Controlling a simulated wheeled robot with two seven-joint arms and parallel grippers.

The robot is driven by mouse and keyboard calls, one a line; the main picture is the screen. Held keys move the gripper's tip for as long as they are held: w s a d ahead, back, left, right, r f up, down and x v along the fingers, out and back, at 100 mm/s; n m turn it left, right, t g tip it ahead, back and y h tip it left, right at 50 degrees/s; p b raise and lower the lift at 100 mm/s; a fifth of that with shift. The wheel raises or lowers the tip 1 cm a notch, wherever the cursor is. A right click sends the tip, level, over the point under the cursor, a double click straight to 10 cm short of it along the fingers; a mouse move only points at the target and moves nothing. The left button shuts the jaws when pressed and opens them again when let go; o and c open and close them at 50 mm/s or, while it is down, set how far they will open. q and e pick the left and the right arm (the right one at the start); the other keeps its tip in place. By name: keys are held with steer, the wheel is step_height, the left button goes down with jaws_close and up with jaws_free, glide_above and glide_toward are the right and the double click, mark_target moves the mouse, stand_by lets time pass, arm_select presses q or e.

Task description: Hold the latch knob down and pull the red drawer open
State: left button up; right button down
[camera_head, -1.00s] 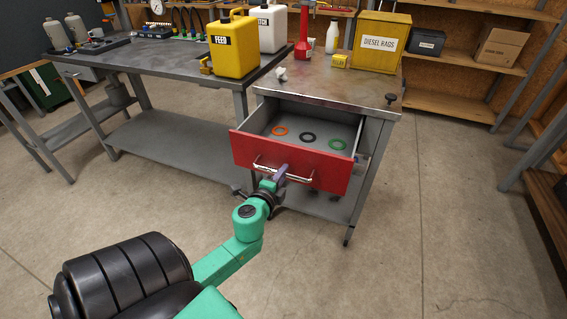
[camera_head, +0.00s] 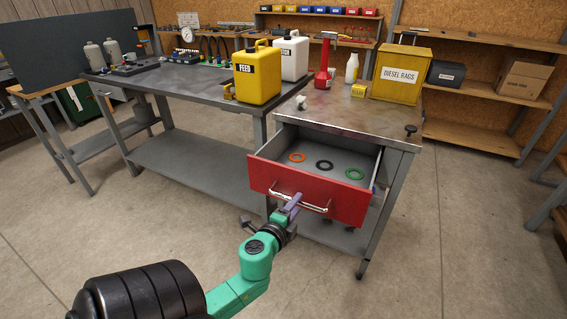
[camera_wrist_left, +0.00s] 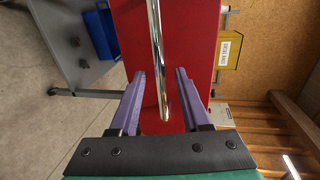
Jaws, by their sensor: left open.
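The red drawer (camera_head: 318,196) stands pulled out of the grey metal cabinet, and its inside shows. Its chrome handle (camera_head: 318,208) runs across the front. My left gripper (camera_head: 293,200) is at the handle, fingers open. In the left wrist view, the two purple fingers (camera_wrist_left: 161,73) stand apart on either side of the handle bar (camera_wrist_left: 157,50), with gaps between, in front of the red drawer face (camera_wrist_left: 192,30). A black knob (camera_head: 411,130) stands on the cabinet top's right edge; I cannot tell if it is pressed. No gripper is on it in view. My right gripper is out of view.
Orange (camera_head: 297,157), black (camera_head: 324,165) and green (camera_head: 354,174) rings lie in the drawer. The cabinet top (camera_head: 345,117) carries a yellow rags bin (camera_head: 402,73), a red jack-like tool (camera_head: 325,66) and a white bottle (camera_head: 352,68). The floor in front is clear.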

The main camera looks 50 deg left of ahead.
arm_select(q)
steer(key=b+v, duration=0.3)
steer(key=v, duration=0.9)
steer(key=s+d+f+n+g+h+p, duration=0.2)
steer(key=f+n+g+p, duration=0.1)
steer(key=f, duration=1)
steer(key=s+d+f+n+g+h+p, duration=0.1)
steer(key=s+f+n+g+p, duration=0.15)
steer(key=f, duration=1.05)
steer(key=s+d+f+n+g+h+p, duration=0.2)
steer(key=s+f+n+g, duration=0.4)
steer(key=s+f, duration=1)
steer(key=shift+s+d+f+g+p, duration=0.2)
steer(key=shift+s+d+g+p, duration=0.5)
steer(key=shift+s+g+p, duration=0.4)
